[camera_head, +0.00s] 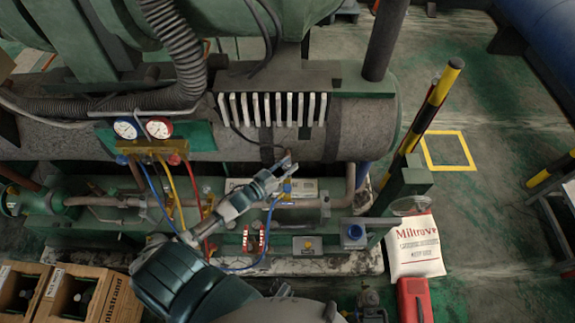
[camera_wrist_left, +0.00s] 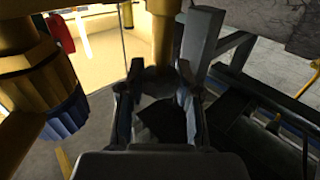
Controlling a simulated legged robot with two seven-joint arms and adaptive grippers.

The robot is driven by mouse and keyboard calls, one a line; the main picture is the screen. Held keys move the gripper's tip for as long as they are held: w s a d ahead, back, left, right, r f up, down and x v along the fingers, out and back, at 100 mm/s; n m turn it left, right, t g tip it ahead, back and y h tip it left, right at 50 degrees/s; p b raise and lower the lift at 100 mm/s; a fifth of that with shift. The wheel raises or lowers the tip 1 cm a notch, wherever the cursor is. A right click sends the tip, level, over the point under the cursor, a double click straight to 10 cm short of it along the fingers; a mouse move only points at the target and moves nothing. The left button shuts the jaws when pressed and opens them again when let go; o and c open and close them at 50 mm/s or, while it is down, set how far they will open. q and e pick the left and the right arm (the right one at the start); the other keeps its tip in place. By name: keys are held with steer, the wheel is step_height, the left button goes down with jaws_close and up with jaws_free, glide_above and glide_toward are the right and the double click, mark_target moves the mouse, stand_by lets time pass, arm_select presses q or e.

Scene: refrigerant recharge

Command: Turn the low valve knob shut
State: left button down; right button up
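A blue ribbed knob on a brass-yellow fitting (camera_wrist_left: 65,115) is close at the left of the left wrist view. In the head view a small blue and brass fitting (camera_head: 288,187) with a blue hose is right beside my left gripper (camera_head: 288,165). Another blue knob (camera_head: 122,159) is on the left end of the brass gauge manifold (camera_head: 155,147). I cannot tell from the label which is the low valve knob. In the wrist view my left gripper (camera_wrist_left: 158,105) has its fingers apart with nothing held between them. My right gripper is not in view.
Two gauges (camera_head: 142,128) sit above the manifold, with blue, yellow and red hoses hanging below. A large pipe (camera_head: 355,130) runs behind my gripper. A white bag (camera_head: 413,245) and a yellow-black post (camera_head: 432,110) stand right. Wooden crates (camera_head: 70,292) are lower left.

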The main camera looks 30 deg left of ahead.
arm_select(q)
steer(key=shift+a+r+m+h, duration=0.1)
steer(key=shift+m+h, duration=0.2)
steer(key=shift+h, duration=0.3)
steer(key=c, duration=0.8)
jaws_free()
steer(key=shift+o, duration=0.2)
steer(key=v, duration=1.2)
steer(key=shift+a, duration=0.1)
